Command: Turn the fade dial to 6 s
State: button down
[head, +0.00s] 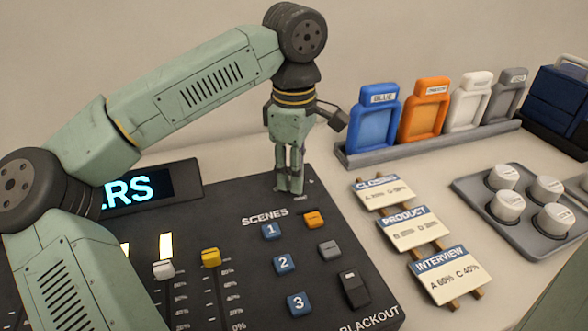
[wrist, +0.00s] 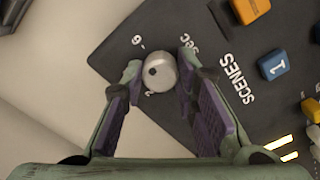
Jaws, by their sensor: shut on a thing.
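The fade dial (wrist: 163,77) is a small pale grey knob with a dark dot, at the corner of the dark control panel (wrist: 120,50). In the wrist view, a mark like a 6 or 9 is above left of it, a 2 is partly visible below it, and "Sec" is above right. The dot sits left of the knob's middle; the exact setting cannot be read. My gripper (wrist: 160,67) is shut on the dial, one finger on each side. In the head view, my gripper (head: 289,187) points down at the panel's back right corner and hides the dial.
Scene buttons (head: 284,263), an orange button (head: 315,219) and fader knobs (head: 211,257) are nearby on the panel. Scene cards (head: 408,228) lie to the right. A rack (head: 430,143) of coloured gel holders and a grey tray (head: 482,205) of pale knobs stand further right.

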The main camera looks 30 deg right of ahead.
jog(key=shift+m, duration=0.7)
jog(key=c, duration=1.2)
grip_release()
jog(key=shift+c, duration=0.2)
notch_tip(320, 180, up, 12)
